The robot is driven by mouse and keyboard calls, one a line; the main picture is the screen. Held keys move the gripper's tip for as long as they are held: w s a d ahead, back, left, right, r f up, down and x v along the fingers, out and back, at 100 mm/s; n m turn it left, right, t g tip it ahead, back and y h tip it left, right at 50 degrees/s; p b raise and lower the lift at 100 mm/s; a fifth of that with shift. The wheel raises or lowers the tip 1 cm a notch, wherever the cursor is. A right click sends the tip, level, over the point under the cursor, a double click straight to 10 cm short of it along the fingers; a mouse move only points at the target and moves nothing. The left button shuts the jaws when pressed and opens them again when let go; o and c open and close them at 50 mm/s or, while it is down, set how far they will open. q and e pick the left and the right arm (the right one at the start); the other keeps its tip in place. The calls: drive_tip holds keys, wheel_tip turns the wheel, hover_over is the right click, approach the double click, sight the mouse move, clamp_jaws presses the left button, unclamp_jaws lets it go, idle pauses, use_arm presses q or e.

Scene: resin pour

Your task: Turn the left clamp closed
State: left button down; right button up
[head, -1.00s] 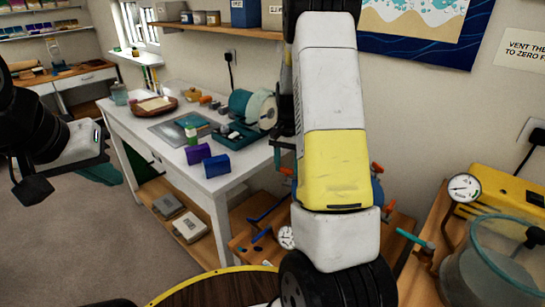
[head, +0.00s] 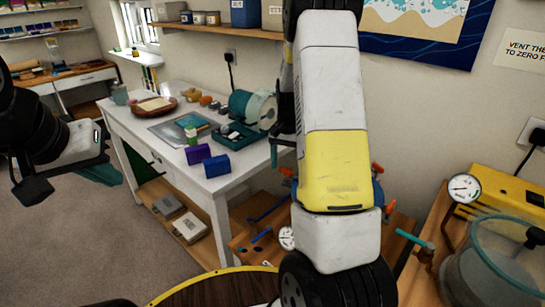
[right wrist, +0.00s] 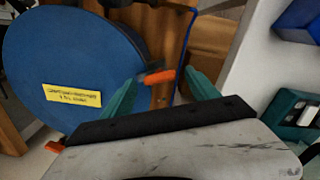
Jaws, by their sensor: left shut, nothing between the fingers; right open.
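The blue round pot lid (right wrist: 70,65) with a yellow label fills the left of the right wrist view. An orange clamp handle (right wrist: 157,77) at its edge lies between the spread teal fingers of my right gripper (right wrist: 163,92); I cannot tell whether they touch it. A second orange handle (right wrist: 55,147) shows lower left. In the head view my right arm hides most of the pot (head: 378,191); orange handles show at its left (head: 287,171) and right (head: 377,168). My left gripper (head: 105,174) is shut and empty at the far left, away from the pot.
At the right are a gauge (head: 464,187), a yellow case (head: 510,205) and a clear chamber (head: 495,265). Floor is open at the left.

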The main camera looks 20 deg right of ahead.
sight(287, 168)
wheel_tip(287, 168, up, 7)
idle(0.3)
drive_tip(key=shift+s+a+r, duration=0.1)
drive_tip(key=shift+a+r, duration=0.05)
drive_tip(key=shift+r, duration=0.05)
drive_tip(key=s+a+r+n+t+y, duration=0.1)
drive_tip(key=s+a+r+n+t, duration=0.2)
drive_tip(key=s+a+r, duration=0.55)
drive_tip(key=s+a+r+n+t, duration=0.1)
drive_tip(key=s+a+r+n, duration=0.1)
drive_tip(key=s, duration=0.5)
drive_tip(key=s+a+r+n+t+y, duration=0.1)
drive_tip(key=s+a+r+n+t, duration=0.1)
drive_tip(key=s, duration=0.6)
wheel_tip(287, 168, up, 3)
drive_tip(key=shift+s+a+f+n, duration=0.15)
drive_tip(key=shift+s+a+n, duration=0.1)
drive_tip(key=shift+n, duration=0.25)
drive_tip(key=shift+c, duration=0.2)
